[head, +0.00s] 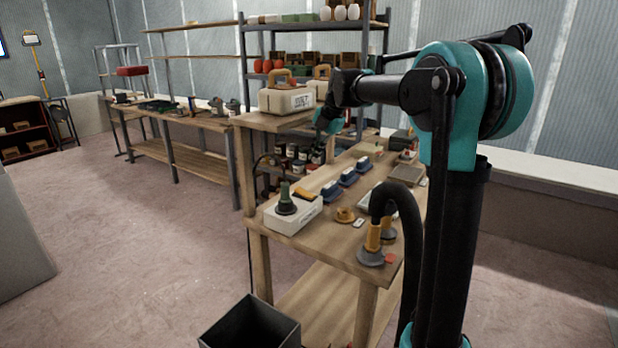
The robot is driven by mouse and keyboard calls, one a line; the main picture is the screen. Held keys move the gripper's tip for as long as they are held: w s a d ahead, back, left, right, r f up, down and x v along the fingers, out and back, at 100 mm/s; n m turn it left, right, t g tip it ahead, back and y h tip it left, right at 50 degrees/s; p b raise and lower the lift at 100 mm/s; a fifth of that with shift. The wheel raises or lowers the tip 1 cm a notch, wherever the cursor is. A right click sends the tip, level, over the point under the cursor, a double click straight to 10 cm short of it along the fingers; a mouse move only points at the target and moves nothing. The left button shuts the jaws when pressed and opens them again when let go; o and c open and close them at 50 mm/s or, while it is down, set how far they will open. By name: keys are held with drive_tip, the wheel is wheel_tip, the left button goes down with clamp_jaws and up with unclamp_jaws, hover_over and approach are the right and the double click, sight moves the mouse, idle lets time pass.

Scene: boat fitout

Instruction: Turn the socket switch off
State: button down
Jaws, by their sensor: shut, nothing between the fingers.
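I cannot make out the socket switch for certain in the head view. My arm reaches away from me over the wooden workbench (335,245). My gripper (317,157) points down near the bench's far left edge, beside small jars and bottles. It is small in the picture, and its fingers are shut with nothing held. I cannot tell whether it touches anything. A dark cable (256,165) hangs by the raised wooden shelf left of the gripper.
A white box (294,218) with a green-handled tool stands at the bench's near left. Blue-and-white blocks (348,177) lie in a row behind it. An orange-and-grey tool (371,255) stands near the front edge. A dark bin (250,325) is on the floor.

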sight(299, 188)
drive_tip(key=shift+w+r+n, duration=0.2)
drive_tip(key=shift+w+n, duration=0.1)
drive_tip(key=shift+w, duration=0.1)
drive_tip(key=x, duration=1.4)
drive_tip(key=shift+a, duration=0.1)
drive_tip(key=shift+w+a+f, duration=0.25)
drive_tip(key=shift+a+f, duration=0.15)
drive_tip(key=shift+f, duration=0.1)
drive_tip(key=shift+d, duration=0.1)
